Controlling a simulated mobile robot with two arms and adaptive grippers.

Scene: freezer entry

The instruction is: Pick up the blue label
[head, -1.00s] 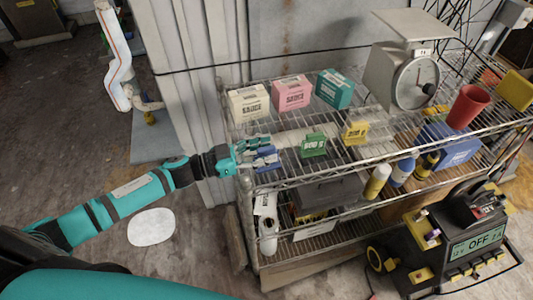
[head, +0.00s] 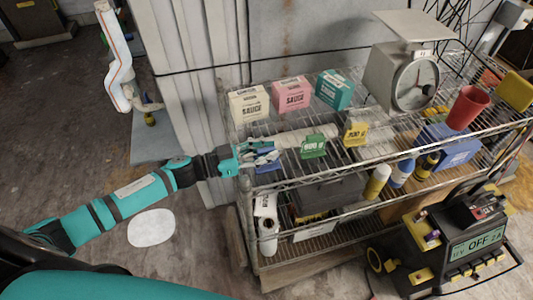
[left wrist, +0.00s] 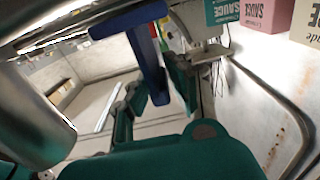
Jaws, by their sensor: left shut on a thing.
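The blue label (head: 266,159) is at the left end of the rack's top shelf. My left gripper (head: 259,154) comes in from the left and is shut on it. In the left wrist view the blue label (left wrist: 147,58) shows as a T-shaped blue piece between the teal fingers of my left gripper (left wrist: 154,88). Its printed face is turned away or hidden. I cannot tell whether it still touches the shelf. My right gripper is not in view.
A green label (head: 313,146) and a yellow label (head: 355,133) stand to the right on the wire shelf (head: 300,172). Cream (head: 249,103), pink (head: 291,94) and teal (head: 334,89) sauce boxes stand behind. A scale (head: 404,75) and a red cup (head: 467,107) stand further right.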

